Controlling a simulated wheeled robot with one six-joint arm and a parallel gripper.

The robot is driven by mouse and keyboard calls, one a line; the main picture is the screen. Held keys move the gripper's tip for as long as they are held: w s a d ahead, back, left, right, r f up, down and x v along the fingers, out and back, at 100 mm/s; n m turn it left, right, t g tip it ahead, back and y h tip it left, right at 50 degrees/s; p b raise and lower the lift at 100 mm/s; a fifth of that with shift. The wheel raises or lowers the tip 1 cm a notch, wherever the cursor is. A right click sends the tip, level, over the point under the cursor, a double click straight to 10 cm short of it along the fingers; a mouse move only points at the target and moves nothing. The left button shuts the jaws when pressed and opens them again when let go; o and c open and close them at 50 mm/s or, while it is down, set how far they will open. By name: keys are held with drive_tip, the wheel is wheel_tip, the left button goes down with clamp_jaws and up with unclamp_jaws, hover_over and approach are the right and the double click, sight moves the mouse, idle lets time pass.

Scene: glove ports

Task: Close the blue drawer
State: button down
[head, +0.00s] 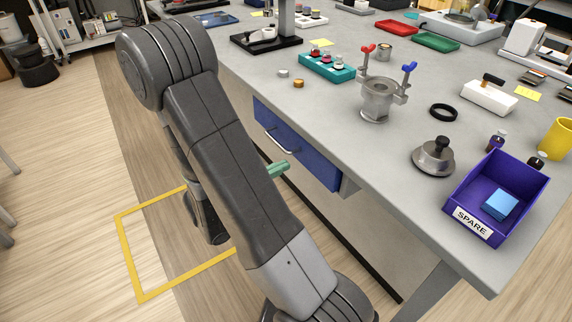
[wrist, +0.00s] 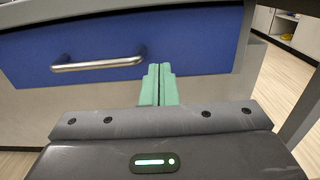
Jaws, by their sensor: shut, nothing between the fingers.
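The blue drawer (head: 310,158) is set under the grey bench top, its blue front facing the floor area at left. A silver bar handle (head: 276,141) runs across the front. In the wrist view the blue front (wrist: 200,45) fills the upper part, with the handle (wrist: 98,64) left of the fingers. My gripper (wrist: 159,70) is shut and empty, its green fingertips pointing at the drawer front, right of the handle. In the head view the green fingers (head: 278,170) show just below the handle; contact cannot be told. My arm hides part of the drawer's surroundings.
The bench top (head: 330,110) carries a metal pot (head: 377,100), a teal rack (head: 327,66), a round weight-like piece (head: 433,158) and a purple SPARE bin (head: 495,200). Yellow tape (head: 140,250) marks the floor. A bench leg (head: 420,290) stands right of the drawer.

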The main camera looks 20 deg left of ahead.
drive_tip(key=v, duration=0.8)
drive_tip(key=shift+a, duration=0.2)
drive_tip(key=shift+s+d, duration=0.1)
